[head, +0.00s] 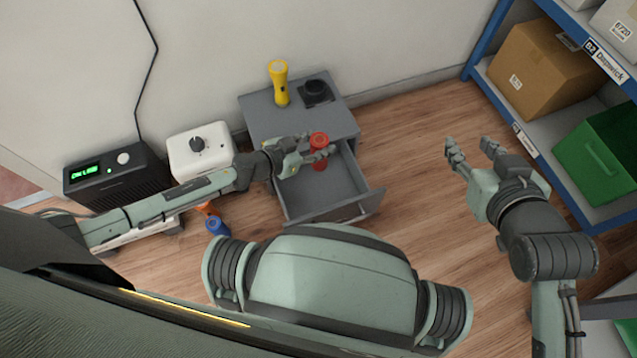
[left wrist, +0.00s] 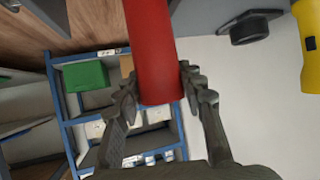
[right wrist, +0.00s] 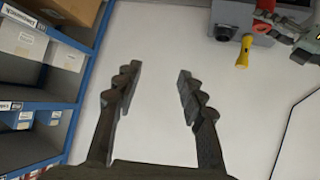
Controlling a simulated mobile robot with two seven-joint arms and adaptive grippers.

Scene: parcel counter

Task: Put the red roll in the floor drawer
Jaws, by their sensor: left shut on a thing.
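The red roll (head: 319,148) is upright in my left gripper (head: 312,157), over the back part of the open floor drawer (head: 338,188). In the left wrist view the red roll (left wrist: 153,50) stands between the two fingers (left wrist: 160,98), which close on its sides. The drawer is pulled out from a grey cabinet (head: 295,125) on the floor and looks empty. I cannot tell whether the roll's lower end touches the drawer bottom. My right gripper (head: 474,150) is open and empty, to the right of the drawer; its spread fingers also show in the right wrist view (right wrist: 157,95).
A yellow flashlight (head: 279,83) and a black device (head: 316,92) stand on the cabinet top. A white box with a knob (head: 200,150) and a black unit (head: 115,175) are at left. A blue shelf (head: 510,120) with a green bin (head: 600,155) is at right. A blue item (head: 216,226) lies on the floor.

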